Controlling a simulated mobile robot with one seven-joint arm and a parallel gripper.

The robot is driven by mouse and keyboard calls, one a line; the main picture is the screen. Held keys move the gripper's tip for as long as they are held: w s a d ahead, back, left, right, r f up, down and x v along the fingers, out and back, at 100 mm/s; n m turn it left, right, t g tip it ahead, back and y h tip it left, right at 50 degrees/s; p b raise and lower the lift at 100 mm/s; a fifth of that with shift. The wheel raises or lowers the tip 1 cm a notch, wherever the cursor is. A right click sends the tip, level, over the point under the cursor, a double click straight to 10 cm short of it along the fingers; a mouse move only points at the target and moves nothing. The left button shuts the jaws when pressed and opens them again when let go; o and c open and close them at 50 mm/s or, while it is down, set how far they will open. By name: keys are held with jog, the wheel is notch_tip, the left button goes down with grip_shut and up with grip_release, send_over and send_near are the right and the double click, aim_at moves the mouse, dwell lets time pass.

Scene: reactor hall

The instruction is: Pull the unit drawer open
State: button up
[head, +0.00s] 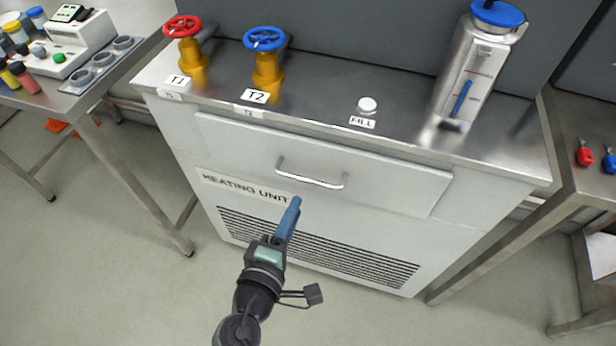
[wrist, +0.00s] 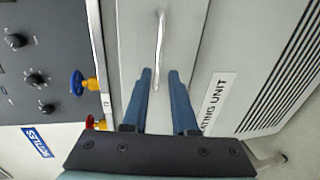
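The unit drawer (head: 390,185) is a light grey front panel on the heating unit, below its steel top, and it looks closed. Its metal bar handle (head: 312,180) is in the panel's middle; in the wrist view the handle (wrist: 159,48) stands ahead of the fingertips. My gripper (head: 294,203) is in front of the unit, near the handle and the "HEATING UNIT" label in the head view. In the wrist view my gripper's two blue fingers (wrist: 160,76) are apart with nothing between them. The handle lies beyond the gap, and I cannot tell the exact distance.
On the unit's top stand a red valve (head: 184,27), a blue valve (head: 265,40), a white FILL button (head: 368,104) and a metal canister (head: 478,70). Tables flank the unit on the left (head: 75,95) and right (head: 590,180). The floor before it is clear.

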aim_at(308, 179)
jog(key=x, duration=0.9)
jog(key=shift+w+d, duration=0.15)
jog(key=shift+w, duration=0.15)
grip_shut()
dwell(1.0)
